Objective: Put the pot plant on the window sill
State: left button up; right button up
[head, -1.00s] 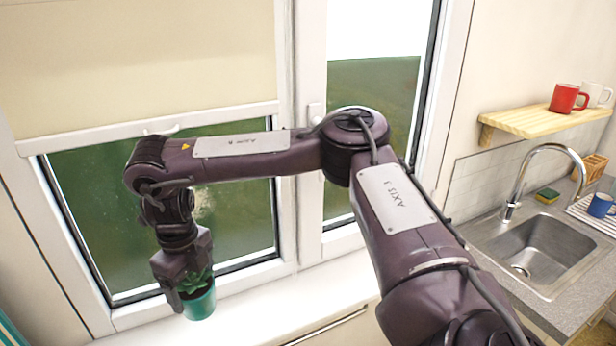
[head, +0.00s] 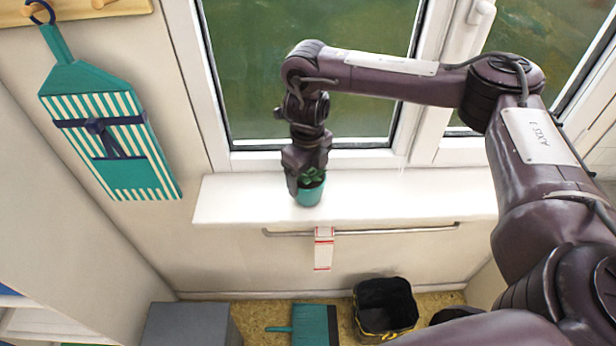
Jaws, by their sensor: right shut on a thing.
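The pot plant (head: 311,193) is a small green succulent in a teal pot. It shows in the head view at the white window sill (head: 400,197), upright, in front of the window. My right gripper (head: 306,183) points down and is shut on the pot plant, covering its left and upper part. The pot appears at or just above the sill surface; I cannot tell whether it touches. My left gripper is not in view.
The sill is bare on both sides of the pot. A rail with a red-and-white towel (head: 323,249) runs below it. A striped apron (head: 112,135) hangs at left. A black bin (head: 385,307), teal dustpan (head: 314,324) and grey box (head: 188,324) stand below.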

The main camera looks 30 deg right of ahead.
jog(key=shift+w+f, duration=0.1)
jog(key=shift+f, duration=0.25)
jog(key=o, duration=1.3)
jog(key=shift+f, duration=0.15)
jog(key=shift+r, duration=0.3)
notch_tip(320, 180, up, 12)
jog(key=shift+f+p, duration=0.1)
jog(key=shift+p, duration=0.45)
jog(key=shift+f, duration=0.1)
